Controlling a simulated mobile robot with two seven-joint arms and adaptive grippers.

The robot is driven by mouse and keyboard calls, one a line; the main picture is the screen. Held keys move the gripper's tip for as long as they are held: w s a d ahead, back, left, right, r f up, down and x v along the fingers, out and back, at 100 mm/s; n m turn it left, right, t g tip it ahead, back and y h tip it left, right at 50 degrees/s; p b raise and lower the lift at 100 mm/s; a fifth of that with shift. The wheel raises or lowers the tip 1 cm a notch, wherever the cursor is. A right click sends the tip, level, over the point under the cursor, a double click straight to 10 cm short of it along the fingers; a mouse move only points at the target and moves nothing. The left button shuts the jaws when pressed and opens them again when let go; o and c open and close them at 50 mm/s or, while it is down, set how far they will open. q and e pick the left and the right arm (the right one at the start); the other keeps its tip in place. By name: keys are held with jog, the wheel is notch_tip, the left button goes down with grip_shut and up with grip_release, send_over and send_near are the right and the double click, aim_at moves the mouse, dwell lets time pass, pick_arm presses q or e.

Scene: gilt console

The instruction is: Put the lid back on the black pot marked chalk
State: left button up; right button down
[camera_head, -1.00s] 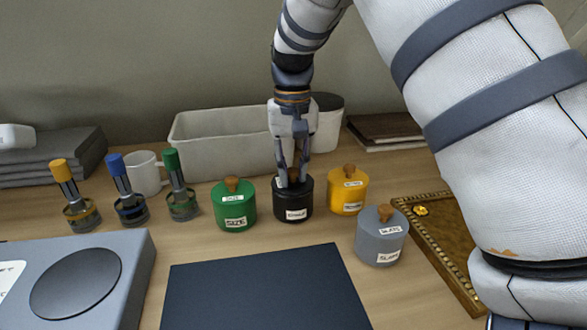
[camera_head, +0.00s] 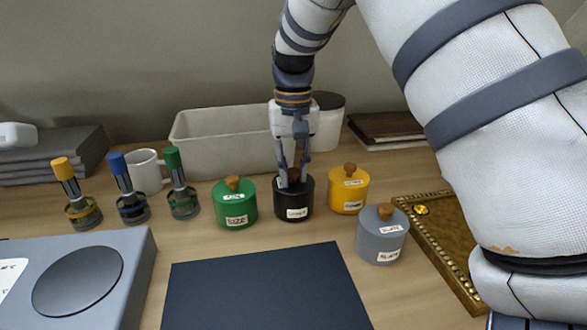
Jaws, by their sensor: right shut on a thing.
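The black pot (camera_head: 294,205) stands upright on the table between a green pot and a yellow pot. A pale label is on its front; its letters are too small to read surely. My right gripper (camera_head: 294,177) points straight down over it, its fingers shut on the brown knob of the black lid (camera_head: 294,185). The lid sits at the pot's top, and I see no clear gap between lid and pot. The fingers hide part of the lid. My left gripper is not in view.
A green pot (camera_head: 236,208), a yellow pot (camera_head: 348,194) and a grey pot (camera_head: 381,240) stand close around, all lidded. Behind is a pale bin (camera_head: 220,135). Several brush-like bottles and a white mug (camera_head: 148,172) are at left. A dark mat (camera_head: 265,290) lies in front.

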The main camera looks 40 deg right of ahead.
jog(key=c, duration=0.9)
grip_release()
jog(key=shift+o, duration=0.2)
jog(key=shift+r, duration=3.55)
grip_shut()
jog(key=shift+f, duration=0.2)
jog(key=shift+f, duration=2.25)
